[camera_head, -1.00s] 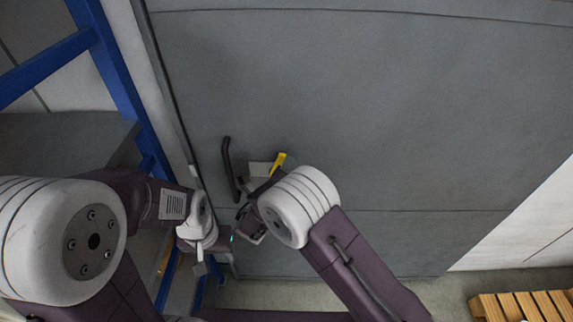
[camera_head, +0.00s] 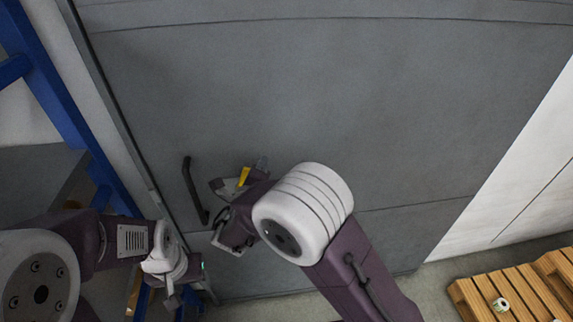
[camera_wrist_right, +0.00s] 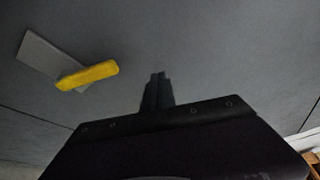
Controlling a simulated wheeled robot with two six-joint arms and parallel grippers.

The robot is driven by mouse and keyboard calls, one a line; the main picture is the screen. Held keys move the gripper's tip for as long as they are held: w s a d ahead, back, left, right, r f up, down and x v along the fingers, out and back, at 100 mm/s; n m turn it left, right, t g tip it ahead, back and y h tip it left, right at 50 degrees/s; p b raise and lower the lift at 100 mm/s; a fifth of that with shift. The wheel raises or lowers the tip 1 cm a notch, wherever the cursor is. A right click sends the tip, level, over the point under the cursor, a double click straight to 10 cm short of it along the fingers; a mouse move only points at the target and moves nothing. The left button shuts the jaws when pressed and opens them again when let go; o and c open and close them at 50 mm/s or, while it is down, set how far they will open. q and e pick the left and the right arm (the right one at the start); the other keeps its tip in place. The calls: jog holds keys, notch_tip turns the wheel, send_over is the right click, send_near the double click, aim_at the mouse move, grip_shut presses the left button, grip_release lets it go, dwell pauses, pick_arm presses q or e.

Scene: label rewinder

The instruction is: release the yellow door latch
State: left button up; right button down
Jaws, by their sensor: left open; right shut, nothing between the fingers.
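The yellow door latch (camera_head: 243,176) sits on a pale grey plate (camera_head: 221,185) on the grey door, right of the dark handle. In the right wrist view, the latch (camera_wrist_right: 88,75) lies at an angle across the lower end of its plate (camera_wrist_right: 48,56). My right gripper (camera_head: 262,165) is shut and empty, just right of the latch in the head view; its fingers (camera_wrist_right: 158,90) show a gap from the latch in the wrist view. My left gripper (camera_head: 173,294) is low at the left, away from the latch. Its fingers are small in view.
The large grey door (camera_head: 330,100) fills most of the view. A dark curved handle (camera_head: 194,190) stands out left of the latch. A blue frame (camera_head: 65,110) is at the far left. A wooden pallet (camera_head: 480,305) lies at the lower right, with a small roll on it.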

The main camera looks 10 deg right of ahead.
jog(key=s+d+r+b, duration=0.1)
jog(key=s+d+r, duration=0.3)
jog(key=d, duration=0.3)
jog(key=shift+s+r, duration=0.2)
jog(key=shift+r, duration=0.1)
jog(key=shift+a, duration=0.1)
